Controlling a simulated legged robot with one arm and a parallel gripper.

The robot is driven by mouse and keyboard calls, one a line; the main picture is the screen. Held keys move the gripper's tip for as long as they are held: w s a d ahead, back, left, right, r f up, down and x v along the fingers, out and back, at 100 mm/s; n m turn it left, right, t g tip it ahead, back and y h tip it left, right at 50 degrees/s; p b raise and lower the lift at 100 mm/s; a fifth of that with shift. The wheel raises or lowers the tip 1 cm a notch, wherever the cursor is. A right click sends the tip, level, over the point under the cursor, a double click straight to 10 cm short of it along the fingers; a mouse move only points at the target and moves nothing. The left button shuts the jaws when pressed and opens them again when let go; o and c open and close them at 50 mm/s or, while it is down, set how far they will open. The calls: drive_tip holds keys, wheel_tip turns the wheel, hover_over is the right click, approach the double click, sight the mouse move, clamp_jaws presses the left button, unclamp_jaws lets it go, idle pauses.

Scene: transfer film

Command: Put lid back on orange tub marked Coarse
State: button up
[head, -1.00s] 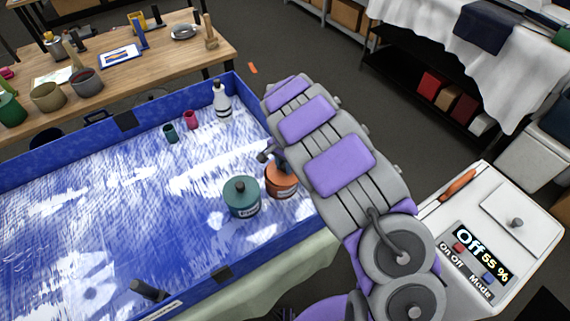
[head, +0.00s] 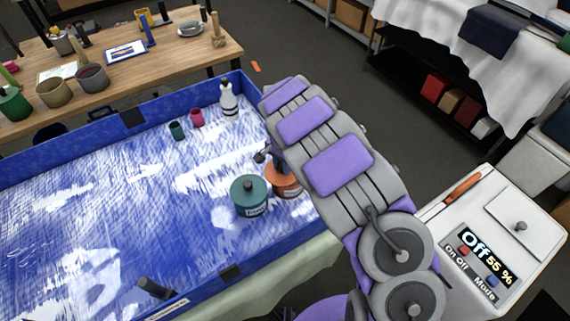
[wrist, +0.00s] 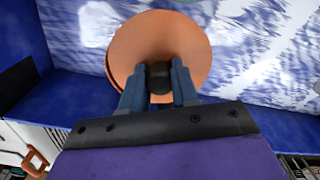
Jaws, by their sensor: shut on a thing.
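The orange tub (head: 287,188) stands in the blue-walled tray, right beside a teal lidded tub, and is partly hidden by my arm. In the wrist view an orange round lid (wrist: 165,45) with a dark knob (wrist: 159,77) fills the top middle. My gripper (wrist: 158,84) is shut on the knob, one blue finger on each side. An orange edge shows below the lid at its left, but I cannot tell whether the lid sits fully on the tub. In the head view my gripper (head: 270,155) is mostly hidden behind my arm, at the tub's top.
The teal tub (head: 249,196) stands close left of the orange one. A white bottle (head: 229,102), a pink cup (head: 197,118) and a small teal cup (head: 177,131) stand farther back. The tray's blue wall (head: 290,247) runs along the near side. The tray's left part is mostly clear.

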drive_tip(key=shift+a, duration=0.15)
drive_tip(key=shift+d+r, duration=0.1)
drive_tip(key=shift+d, duration=0.75)
drive_tip(key=shift+a, duration=0.2)
drive_tip(key=shift+d+r+p, duration=0.1)
drive_tip(key=shift+d+p, duration=0.2)
drive_tip(key=shift+d, duration=0.5)
drive_tip(key=shift+a+f, duration=0.2)
drive_tip(key=shift+a, duration=0.15)
drive_tip(key=shift+p, duration=0.4)
idle(0.9)
drive_tip(key=o, duration=1.6)
drive_tip(key=shift+r, duration=0.1)
